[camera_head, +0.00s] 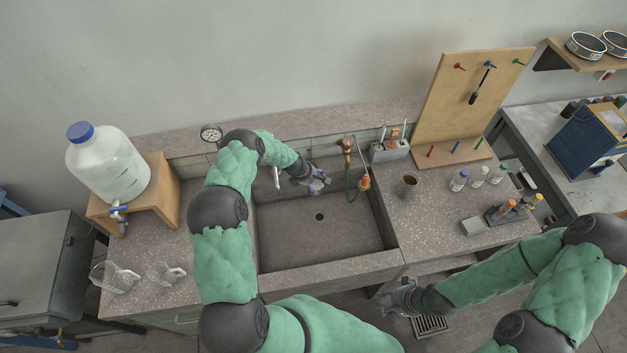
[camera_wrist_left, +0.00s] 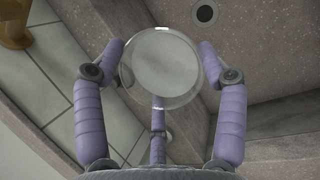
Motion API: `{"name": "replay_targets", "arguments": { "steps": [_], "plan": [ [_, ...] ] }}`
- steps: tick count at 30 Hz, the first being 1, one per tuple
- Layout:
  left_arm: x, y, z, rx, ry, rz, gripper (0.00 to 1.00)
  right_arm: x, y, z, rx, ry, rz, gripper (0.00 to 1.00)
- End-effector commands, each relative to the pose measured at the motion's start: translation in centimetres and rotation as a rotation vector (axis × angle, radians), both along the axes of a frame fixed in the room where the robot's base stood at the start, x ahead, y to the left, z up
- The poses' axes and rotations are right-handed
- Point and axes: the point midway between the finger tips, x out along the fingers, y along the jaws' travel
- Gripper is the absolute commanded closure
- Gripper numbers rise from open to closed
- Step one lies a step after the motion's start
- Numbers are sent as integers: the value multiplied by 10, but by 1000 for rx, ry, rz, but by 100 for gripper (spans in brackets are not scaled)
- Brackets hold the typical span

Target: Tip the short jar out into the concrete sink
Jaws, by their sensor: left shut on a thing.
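The short jar (camera_wrist_left: 165,68) is clear, round glass in the left wrist view, seen end-on with a pale grey disc inside its rim. My left gripper (camera_head: 319,184) is shut on it, fingers on either side (camera_wrist_left: 162,70). In the head view this gripper is over the back part of the concrete sink (camera_head: 290,248), behind the dark drain hole (camera_head: 319,217). The jar is hard to make out there, and its tilt and contents cannot be told. My right gripper (camera_head: 397,300) is low in front of the bench, away from the sink; its jaws are unclear.
A brass tap with green hose (camera_head: 347,147) stands at the sink's back right. A brown cup (camera_head: 407,186) and capped bottles (camera_head: 459,181) are on the right counter. Glass jugs (camera_head: 113,277) and a large carboy (camera_head: 108,163) on a wooden stand are left.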

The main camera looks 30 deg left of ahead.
Motion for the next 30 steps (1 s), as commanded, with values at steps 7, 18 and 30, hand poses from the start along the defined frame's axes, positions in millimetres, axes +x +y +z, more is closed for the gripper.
{"name": "replay_targets", "arguments": {
  "steps": [7,18,30],
  "plan": [
    [-5,-4,-6,32,-40,1,84,1,0,-28,0,-1,0,60],
    [-8,-6,-8,62,-81,0,84,1,0,-65,0,-2,-1,60],
    [-12,-8,-7,80,-104,1,84,1,0,-84,0,-2,-1,60]
  ]
}}
